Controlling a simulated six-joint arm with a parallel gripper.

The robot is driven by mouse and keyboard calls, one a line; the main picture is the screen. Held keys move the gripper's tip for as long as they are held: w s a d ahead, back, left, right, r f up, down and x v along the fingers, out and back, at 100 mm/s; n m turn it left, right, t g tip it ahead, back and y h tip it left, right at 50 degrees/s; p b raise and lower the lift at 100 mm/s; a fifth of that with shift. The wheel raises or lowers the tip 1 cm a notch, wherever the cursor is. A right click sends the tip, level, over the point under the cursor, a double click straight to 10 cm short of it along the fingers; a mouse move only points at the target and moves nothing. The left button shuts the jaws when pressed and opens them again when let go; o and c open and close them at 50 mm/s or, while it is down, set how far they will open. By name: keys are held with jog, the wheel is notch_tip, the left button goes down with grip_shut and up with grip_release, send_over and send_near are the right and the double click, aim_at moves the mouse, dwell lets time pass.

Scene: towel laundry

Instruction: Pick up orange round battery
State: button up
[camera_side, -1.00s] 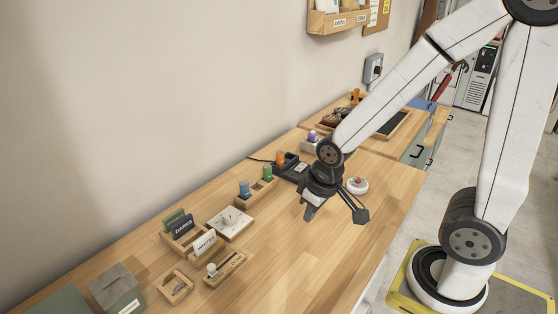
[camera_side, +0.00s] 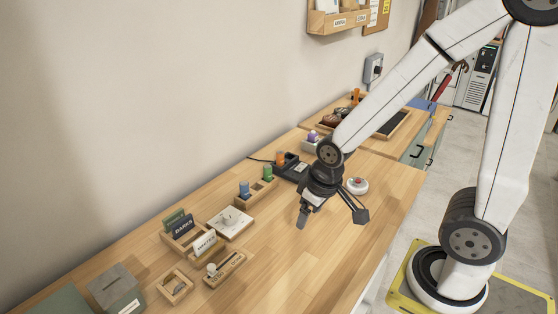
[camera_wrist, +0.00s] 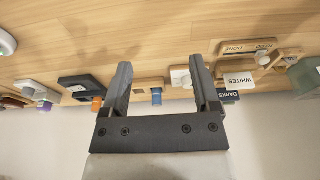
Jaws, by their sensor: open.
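The orange round battery (camera_side: 280,158) stands in the black charger (camera_side: 292,168) on the wooden bench. It also shows as a small orange cylinder at the left in the wrist view (camera_wrist: 97,104), beside the dark charger (camera_wrist: 82,84). My gripper (camera_side: 331,214) is open and empty above the bench, in front of and to the right of the battery. In the wrist view my gripper's fingers (camera_wrist: 160,75) are spread apart, with nothing held between them. The battery lies outside the fingers, to their left.
A red-topped white button (camera_side: 357,185) sits right of the gripper. Labelled card holders stand at lower left. The front of the bench (camera_side: 290,265) is clear.

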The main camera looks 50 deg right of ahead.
jog(key=r+n+g, duration=0.2)
jog(key=n, duration=1.7)
send_over(280, 152)
jog(key=shift+s+a+f, duration=0.2)
jog(key=shift+s+a, duration=0.05)
jog(key=shift+a, duration=0.1)
jog(key=shift+w+d+n+g, duration=0.2)
jog(key=shift+d+n+g, duration=0.1)
jog(key=shift+d+n, duration=0.15)
jog(key=shift+a+f, duration=0.1)
jog(key=shift+f, duration=3.85)
grip_shut()
